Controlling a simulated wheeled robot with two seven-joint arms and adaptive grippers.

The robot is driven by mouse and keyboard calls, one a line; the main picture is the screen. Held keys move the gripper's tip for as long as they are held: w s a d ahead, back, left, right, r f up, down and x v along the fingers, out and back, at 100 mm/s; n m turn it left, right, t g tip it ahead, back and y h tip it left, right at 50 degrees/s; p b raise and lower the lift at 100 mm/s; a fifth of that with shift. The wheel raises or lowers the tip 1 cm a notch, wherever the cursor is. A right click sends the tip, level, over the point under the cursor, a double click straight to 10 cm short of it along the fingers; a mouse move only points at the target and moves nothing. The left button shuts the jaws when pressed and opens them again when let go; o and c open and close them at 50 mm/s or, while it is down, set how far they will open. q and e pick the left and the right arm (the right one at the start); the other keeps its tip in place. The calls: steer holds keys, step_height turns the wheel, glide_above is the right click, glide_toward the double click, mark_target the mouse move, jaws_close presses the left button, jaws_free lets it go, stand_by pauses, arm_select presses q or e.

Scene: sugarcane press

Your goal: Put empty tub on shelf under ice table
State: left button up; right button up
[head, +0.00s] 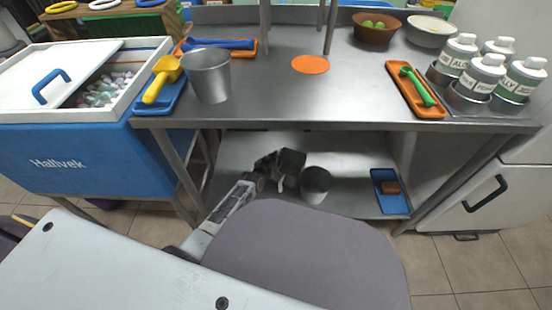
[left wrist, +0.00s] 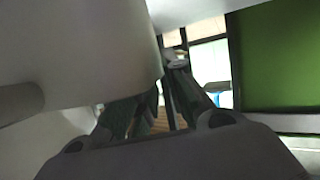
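A grey metal tub (head: 316,183) stands upright on the lower shelf (head: 345,150) under the steel table; its inside looks dark and empty. My left gripper (head: 285,170) is under the tabletop, close to the tub's left side. In the left wrist view, a large pale curved surface (left wrist: 85,45), probably the tub's wall, covers part of my left gripper (left wrist: 165,85). A gap shows between the finger bases, but the tips are partly hidden, so I cannot tell whether they touch the tub. My right gripper is not in view.
Another metal tub (head: 208,78) stands on the tabletop beside a yellow scoop (head: 161,80). A blue tray with a brown block (head: 390,188) lies on the shelf's right. A blue ice chest (head: 90,158) stands left. The table's front edge (head: 300,124) overhangs my left gripper.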

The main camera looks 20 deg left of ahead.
arm_select(q)
steer(key=shift+o, duration=0.6)
steer(key=shift+r, duration=0.15)
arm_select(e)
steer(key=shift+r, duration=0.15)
arm_select(q)
steer(key=p+v, duration=0.6)
steer(key=v, duration=0.6)
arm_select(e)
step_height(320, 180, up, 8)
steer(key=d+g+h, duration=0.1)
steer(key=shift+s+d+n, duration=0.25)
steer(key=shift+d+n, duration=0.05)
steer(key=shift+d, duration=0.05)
arm_select(q)
steer(key=shift+d, duration=0.1)
